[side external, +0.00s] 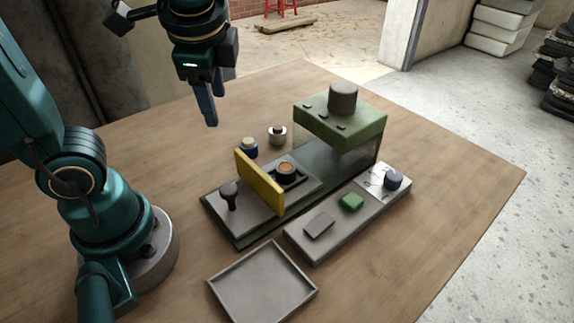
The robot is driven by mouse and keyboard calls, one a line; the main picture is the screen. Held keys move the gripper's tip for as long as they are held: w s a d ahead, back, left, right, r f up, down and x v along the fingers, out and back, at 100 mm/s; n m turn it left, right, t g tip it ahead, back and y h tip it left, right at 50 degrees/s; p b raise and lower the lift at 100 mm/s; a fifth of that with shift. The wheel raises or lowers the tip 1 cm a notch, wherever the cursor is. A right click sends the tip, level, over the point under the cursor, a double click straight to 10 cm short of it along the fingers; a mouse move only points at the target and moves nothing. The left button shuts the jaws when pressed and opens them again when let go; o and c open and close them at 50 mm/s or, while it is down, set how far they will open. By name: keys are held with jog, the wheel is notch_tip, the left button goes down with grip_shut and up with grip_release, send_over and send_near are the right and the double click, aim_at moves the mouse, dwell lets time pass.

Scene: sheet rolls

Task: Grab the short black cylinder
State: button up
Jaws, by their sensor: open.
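A short dark brown-black cylinder (343,98) stands upright on top of the green housing (362,133) of the machine. Two other dark round pieces show: a black knob on a stem (229,194) on the machine's grey left deck, and a small dark blue-grey cylinder (393,179) on the light plate at the right. I cannot tell for certain which one the task names. My gripper (213,106) hangs above the table at the upper left, pointing down, open and empty. It is apart from all of these, left of the housing.
A yellow upright plate (259,182) stands on the deck beside a round cup with orange-brown contents (286,169). An empty grey tray (262,285) lies in front. The table's left rear is clear.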

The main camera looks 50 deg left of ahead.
jog(key=w+f+m+g+y, duration=0.1)
jog(key=w+m+y, duration=0.2)
jog(key=w+m, duration=0.15)
jog(key=m+y, duration=0.4)
jog(key=m, duration=0.1)
send_over(282, 162)
jog(key=d, duration=0.3)
notch_tip(282, 162, down, 7)
jog(key=shift+s+f, duration=0.1)
jog(key=f, duration=0.1)
jog(key=d+f+m, duration=0.1)
jog(key=f, duration=0.1)
jog(key=d+f+m+t, duration=0.1)
jog(key=shift+s+d+f+y, duration=0.2)
jog(key=shift+s+d+y, duration=0.1)
jog(key=shift+y, duration=0.1)
jog(key=shift+s+f, duration=0.15)
jog(key=shift+f, duration=0.15)
jog(key=shift+x, duration=2.4)
grip_shut()
